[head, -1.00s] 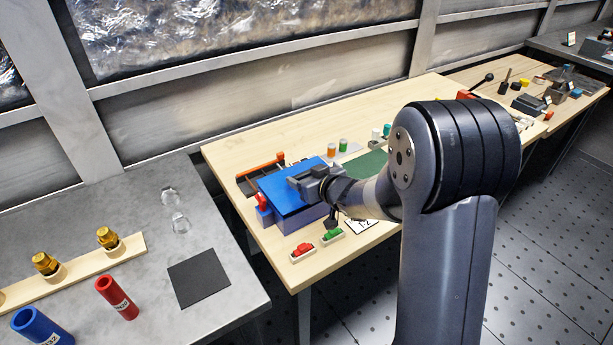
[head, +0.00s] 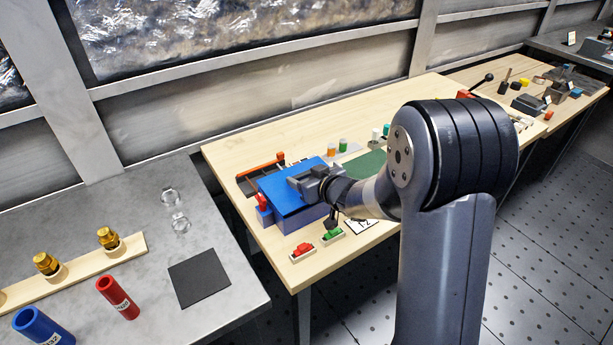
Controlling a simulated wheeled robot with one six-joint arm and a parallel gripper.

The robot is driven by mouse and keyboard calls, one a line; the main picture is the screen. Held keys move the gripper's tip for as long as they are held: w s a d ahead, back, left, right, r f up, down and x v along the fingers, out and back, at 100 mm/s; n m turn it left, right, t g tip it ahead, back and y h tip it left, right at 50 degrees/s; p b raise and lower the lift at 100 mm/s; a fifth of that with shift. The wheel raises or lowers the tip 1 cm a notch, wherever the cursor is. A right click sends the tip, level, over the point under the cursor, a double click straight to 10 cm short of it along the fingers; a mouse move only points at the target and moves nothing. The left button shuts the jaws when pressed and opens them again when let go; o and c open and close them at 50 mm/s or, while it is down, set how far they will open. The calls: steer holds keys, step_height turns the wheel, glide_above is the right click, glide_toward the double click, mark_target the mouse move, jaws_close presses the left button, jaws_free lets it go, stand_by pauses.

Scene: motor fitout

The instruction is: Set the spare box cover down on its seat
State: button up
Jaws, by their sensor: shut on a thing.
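The blue cover (head: 288,188) is a flat plate lying over a blue-violet box (head: 303,216) on the wooden table. My gripper (head: 308,182) is at the cover's right part and is shut on it. The fingertips are partly hidden by the gripper body. The cover looks slightly tilted or offset over the box. I cannot tell whether it rests fully on the box or is held just above it.
A red part (head: 263,202) stands at the box's left side. Red (head: 302,250) and green (head: 332,235) connectors lie in front. An orange-handled tool (head: 264,167) lies behind. A green mat (head: 367,164) and small cylinders are to the right.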

steer(key=shift+f+b, duration=0.7)
steer(key=shift+f, duration=0.1)
steer(key=o, duration=1.4)
steer(key=shift+c, duration=0.2)
steer(key=shift+f, duration=0.1)
steer(key=shift+s+d, duration=0.1)
steer(key=shift+s, duration=0.05)
steer(key=v, duration=1)
steer(key=shift+s+r, duration=0.2)
steer(key=shift+d, duration=0.1)
